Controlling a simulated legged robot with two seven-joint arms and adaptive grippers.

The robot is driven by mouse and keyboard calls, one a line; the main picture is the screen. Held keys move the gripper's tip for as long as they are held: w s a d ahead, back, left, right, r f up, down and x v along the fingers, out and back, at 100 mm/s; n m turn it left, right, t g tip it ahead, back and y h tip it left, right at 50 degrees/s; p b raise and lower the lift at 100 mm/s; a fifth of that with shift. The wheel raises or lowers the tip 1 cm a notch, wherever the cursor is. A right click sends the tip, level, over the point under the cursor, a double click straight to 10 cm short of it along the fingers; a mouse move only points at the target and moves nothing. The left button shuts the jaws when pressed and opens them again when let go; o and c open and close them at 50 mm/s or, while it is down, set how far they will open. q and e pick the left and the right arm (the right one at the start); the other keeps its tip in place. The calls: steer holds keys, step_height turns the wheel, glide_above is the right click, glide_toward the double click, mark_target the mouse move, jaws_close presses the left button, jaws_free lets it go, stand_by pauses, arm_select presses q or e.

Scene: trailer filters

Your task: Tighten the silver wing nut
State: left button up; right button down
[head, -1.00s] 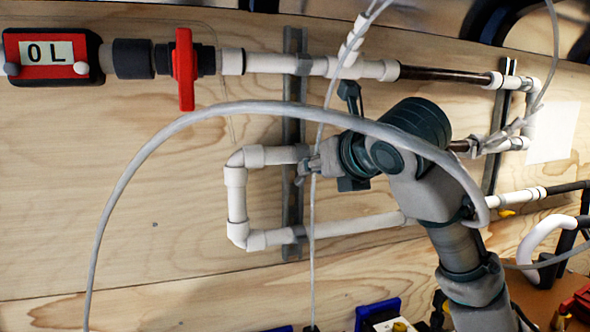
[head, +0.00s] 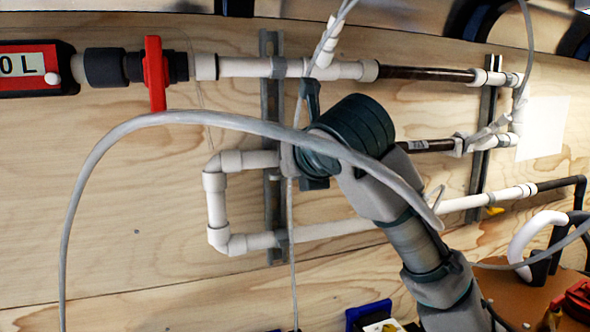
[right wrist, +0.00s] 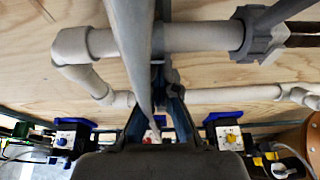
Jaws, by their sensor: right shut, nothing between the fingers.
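I cannot make out the silver wing nut for certain in either view. A grey metal strut (head: 275,95) on the plywood wall carries white pipes, and my right gripper is at the end of the middle white pipe (head: 262,159) beside this strut. In the right wrist view my right gripper (right wrist: 157,98) points at the strut just below the white pipe (right wrist: 200,37). Its fingers are close together with nothing seen between them. Contact with any fastener cannot be told. My left gripper is not in view.
A grey cable (head: 85,180) arches across my right arm in the head view. A red valve handle (head: 155,75) and a red display box (head: 35,70) are upper left. Blue-backed boxes (right wrist: 228,131) stand below. Bare plywood lies left of the pipes.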

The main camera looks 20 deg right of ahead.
steer(key=shift+w+a+f+g, duration=0.15)
steer(key=shift+a+f, duration=0.05)
steer(key=shift+f, duration=0.35)
steer(key=shift+w+a+f+g, duration=0.1)
steer(key=shift+a+f+g, duration=0.05)
steer(key=shift+f, duration=0.35)
steer(key=c, duration=1.3)
jaws_free()
steer(key=shift+o, duration=0.2)
steer(key=shift+d, duration=0.1)
steer(key=shift+s+r, duration=0.1)
steer(key=shift+s, duration=0.05)
steer(key=shift+a, duration=0.2)
steer(key=shift+w+r, duration=0.15)
steer(key=shift+w, duration=0.15)
steer(key=v, duration=1.1)
steer(key=shift+s+a, duration=0.15)
steer(key=shift+s, duration=0.2)
